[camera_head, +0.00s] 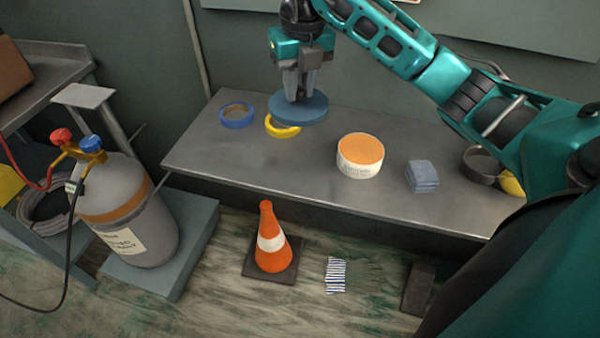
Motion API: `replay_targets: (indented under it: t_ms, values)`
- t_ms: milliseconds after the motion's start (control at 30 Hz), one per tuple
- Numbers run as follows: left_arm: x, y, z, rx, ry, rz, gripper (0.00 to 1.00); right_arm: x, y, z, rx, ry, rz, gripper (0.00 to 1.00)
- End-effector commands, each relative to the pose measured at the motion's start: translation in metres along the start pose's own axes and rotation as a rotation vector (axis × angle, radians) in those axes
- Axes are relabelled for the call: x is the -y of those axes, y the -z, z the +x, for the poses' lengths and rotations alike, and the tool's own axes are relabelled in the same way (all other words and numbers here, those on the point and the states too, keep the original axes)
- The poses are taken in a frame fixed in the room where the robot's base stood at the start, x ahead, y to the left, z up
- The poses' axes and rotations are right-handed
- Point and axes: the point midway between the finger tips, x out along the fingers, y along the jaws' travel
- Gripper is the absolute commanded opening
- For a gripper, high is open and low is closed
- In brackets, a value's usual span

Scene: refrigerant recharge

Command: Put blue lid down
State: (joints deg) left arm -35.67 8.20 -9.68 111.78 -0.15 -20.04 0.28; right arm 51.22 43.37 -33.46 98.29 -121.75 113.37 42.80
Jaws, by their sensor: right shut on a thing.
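The blue lid (299,109) is a flat round disc. My right gripper (297,92) comes down from above and is shut on the lid's top. A white tub with an orange top (361,148) stands to the right of the lid. My left gripper is not in view.
A blue tape ring (237,115) and the yellow ring (280,130) lie beside the lid. A folded blue cloth (422,176) and a dark bowl (481,165) are farther right. A gas cylinder (130,215) and orange cone (271,240) stand off the table. The table's front left is clear.

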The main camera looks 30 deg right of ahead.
Motion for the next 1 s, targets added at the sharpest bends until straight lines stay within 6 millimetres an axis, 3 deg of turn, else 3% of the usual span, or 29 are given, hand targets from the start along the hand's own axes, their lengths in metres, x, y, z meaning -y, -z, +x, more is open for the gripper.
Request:
replay_targets:
  t_ms: [167,700,1000]
  values:
    - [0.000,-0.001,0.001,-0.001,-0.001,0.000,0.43,0.003,0.000,0.009,-0.002,0.010,0.087,0.00]
    - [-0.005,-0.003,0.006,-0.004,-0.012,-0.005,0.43,0.003,0.017,0.140,-0.004,0.010,0.087,0.00]
    - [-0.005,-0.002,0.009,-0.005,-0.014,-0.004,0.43,0.002,0.019,0.165,-0.002,0.009,0.085,0.00]
